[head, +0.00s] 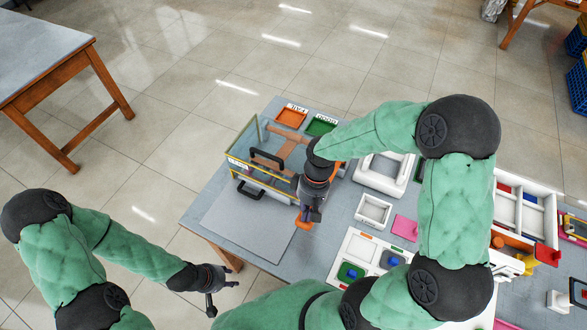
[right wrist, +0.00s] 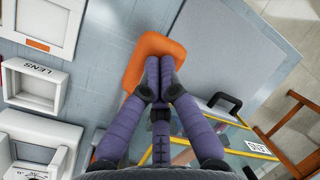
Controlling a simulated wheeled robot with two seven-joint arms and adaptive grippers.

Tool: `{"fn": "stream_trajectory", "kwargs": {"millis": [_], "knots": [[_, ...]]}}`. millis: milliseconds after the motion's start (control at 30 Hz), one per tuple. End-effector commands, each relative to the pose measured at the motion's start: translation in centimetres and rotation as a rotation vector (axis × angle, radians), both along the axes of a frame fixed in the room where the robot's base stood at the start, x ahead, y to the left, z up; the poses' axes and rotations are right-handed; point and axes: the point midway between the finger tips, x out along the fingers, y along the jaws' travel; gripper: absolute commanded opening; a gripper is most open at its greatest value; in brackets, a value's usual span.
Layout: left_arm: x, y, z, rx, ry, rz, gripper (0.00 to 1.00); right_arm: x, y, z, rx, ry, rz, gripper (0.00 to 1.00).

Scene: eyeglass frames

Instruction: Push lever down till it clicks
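The orange lever (right wrist: 160,46) has a broad rounded pad at its end, and its arm runs back beside the clear-walled box (head: 262,160). In the head view the pad (head: 303,224) shows just below my right gripper (head: 313,214). In the right wrist view the gripper's purple fingers (right wrist: 160,66) are drawn together, with their tips over the pad. I cannot tell whether they press on it. Part of the lever is hidden behind the fingers. My left gripper (head: 226,296) is off the table at the lower left, fingers apart and empty.
A grey mat (head: 240,228) lies left of the lever. A white LENS tray (head: 373,210), a pink pad (head: 405,227) and a white panel with coloured parts (head: 350,247) are to the right. Orange and green trays (head: 320,126) sit behind the box.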

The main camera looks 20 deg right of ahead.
Motion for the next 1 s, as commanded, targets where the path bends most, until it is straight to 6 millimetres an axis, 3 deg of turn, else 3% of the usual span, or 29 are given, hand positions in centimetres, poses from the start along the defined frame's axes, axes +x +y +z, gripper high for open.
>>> {"fn": "stream_trajectory", "kwargs": {"millis": [267,1000], "knots": [[0.0,0.0,-0.1,0.000,0.000,0.000,0.40,0.0,0.0,-0.1,0.000,0.001,0.000,0.00],[0.0,0.0,-2.4,0.000,0.000,0.000,0.40,-0.5,0.5,-3.8,0.000,0.001,0.000,0.00]]}}
